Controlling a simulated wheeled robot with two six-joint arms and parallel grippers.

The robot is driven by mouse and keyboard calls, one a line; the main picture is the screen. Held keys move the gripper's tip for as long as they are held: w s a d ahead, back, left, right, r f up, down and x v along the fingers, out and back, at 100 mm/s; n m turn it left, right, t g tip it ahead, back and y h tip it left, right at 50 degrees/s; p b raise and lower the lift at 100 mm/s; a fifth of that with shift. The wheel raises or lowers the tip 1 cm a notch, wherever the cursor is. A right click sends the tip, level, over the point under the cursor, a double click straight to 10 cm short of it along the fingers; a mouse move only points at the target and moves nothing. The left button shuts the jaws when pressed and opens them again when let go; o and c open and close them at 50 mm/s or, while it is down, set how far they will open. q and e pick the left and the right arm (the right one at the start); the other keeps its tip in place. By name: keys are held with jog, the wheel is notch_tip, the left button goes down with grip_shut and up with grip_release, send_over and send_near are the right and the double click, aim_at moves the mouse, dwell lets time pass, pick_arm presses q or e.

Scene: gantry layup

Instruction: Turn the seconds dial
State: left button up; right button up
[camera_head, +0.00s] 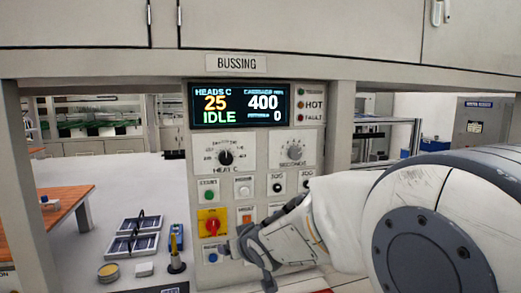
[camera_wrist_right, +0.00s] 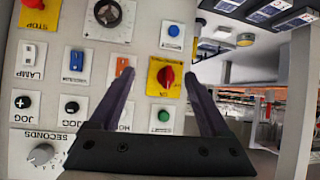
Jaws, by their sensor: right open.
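The seconds dial (camera_head: 293,152) is a grey round knob on a white plate, upper right on the panel below the display. It also shows in the right wrist view (camera_wrist_right: 41,153), at the lower left, upside down and outside the jaws. My right gripper (camera_head: 246,263) is open and empty, low in front of the panel, below and left of the dial. In the wrist view the two fingers (camera_wrist_right: 160,78) are spread, with the red knob on a yellow plate (camera_wrist_right: 165,77) seen between their tips. I cannot tell whether they touch it. My left gripper is out of view.
The panel carries a heat dial (camera_head: 226,157), a red rotary switch (camera_head: 212,226) and several push buttons close together. Trays (camera_head: 133,243) lie at lower left. My right arm covers the panel's lower right.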

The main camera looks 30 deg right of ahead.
jog(key=w+d+r+m+t+h+p, duration=0.1)
jog(key=d+r+m+t+h+p, duration=0.15)
jog(key=d+r, duration=0.85)
jog(key=t+p, duration=0.2)
jog(key=t, duration=0.2)
send_near(297, 155)
jog(key=shift+n+g+h, duration=0.25)
jog(key=p+x, duration=0.1)
jog(key=x, duration=0.3)
jog(key=p+x, duration=0.1)
jog(key=x, duration=0.3)
jog(key=shift+w+a+r+p, duration=0.15)
jog(key=shift+w+p, duration=0.15)
jog(key=shift+w, duration=0.15)
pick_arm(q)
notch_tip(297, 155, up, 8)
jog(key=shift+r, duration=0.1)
pick_arm(e)
grip_shut()
